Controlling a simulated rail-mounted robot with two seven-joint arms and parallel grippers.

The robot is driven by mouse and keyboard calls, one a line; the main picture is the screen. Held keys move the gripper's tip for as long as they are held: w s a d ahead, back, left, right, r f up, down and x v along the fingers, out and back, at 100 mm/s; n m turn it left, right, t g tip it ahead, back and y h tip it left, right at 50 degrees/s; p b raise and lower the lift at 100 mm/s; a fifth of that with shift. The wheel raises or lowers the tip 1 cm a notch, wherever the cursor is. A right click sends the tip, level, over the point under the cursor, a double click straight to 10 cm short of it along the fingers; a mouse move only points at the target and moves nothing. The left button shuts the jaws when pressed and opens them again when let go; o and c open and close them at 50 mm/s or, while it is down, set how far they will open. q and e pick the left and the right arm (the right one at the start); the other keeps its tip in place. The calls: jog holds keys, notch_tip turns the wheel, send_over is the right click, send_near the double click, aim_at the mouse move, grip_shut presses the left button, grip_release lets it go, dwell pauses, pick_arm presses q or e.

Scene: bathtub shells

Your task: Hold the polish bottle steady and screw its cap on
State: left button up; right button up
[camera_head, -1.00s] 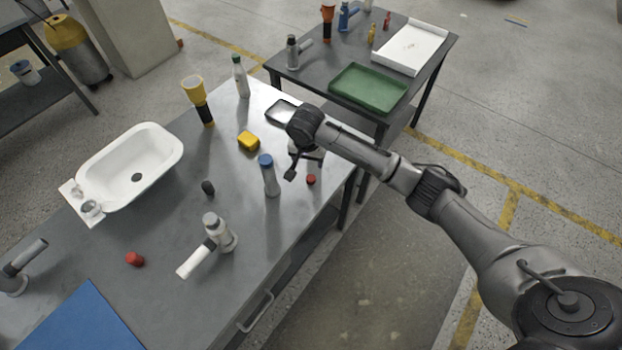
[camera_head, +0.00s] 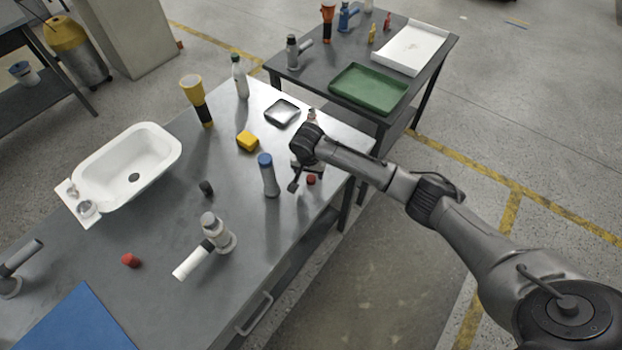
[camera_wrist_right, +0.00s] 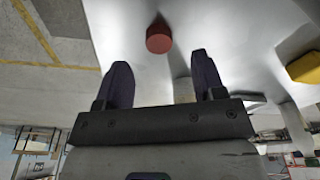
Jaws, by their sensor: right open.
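My right gripper (camera_head: 303,176) points down over the right edge of the workbench and is open. It also shows in the right wrist view (camera_wrist_right: 160,65), with its two dark fingers apart. A red cap (camera_head: 311,180) lies on the bench by the fingers; in the right wrist view a red cap (camera_wrist_right: 158,40) lies beyond the fingertips. A pale round object (camera_wrist_right: 184,91) shows between the fingers, partly hidden; I cannot tell if it is the polish bottle. A small bottle top (camera_head: 311,115) shows behind the right wrist, its body hidden. My left gripper is not in view.
A blue-capped bottle (camera_head: 268,175) stands just left of the gripper. A yellow block (camera_head: 247,141), a metal tray (camera_head: 282,113) and a yellow flashlight (camera_head: 194,94) are behind it. Another red cap (camera_head: 131,260) lies front left. A white basin (camera_head: 128,168) sits at left.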

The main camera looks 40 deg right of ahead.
aim_at(311, 178)
jog(key=f, duration=0.2)
jog(key=f+b, duration=0.1)
jog(key=shift+w+d+f, duration=0.15)
jog(key=shift+d+f, duration=0.15)
jog(key=shift+f, duration=0.05)
jog(key=shift+d+f, duration=0.1)
jog(key=shift+f, duration=0.4)
jog(key=shift+c, duration=0.3)
jog(key=c, duration=0.9)
jog(key=shift+r, duration=0.15)
jog(key=shift+c, duration=0.2)
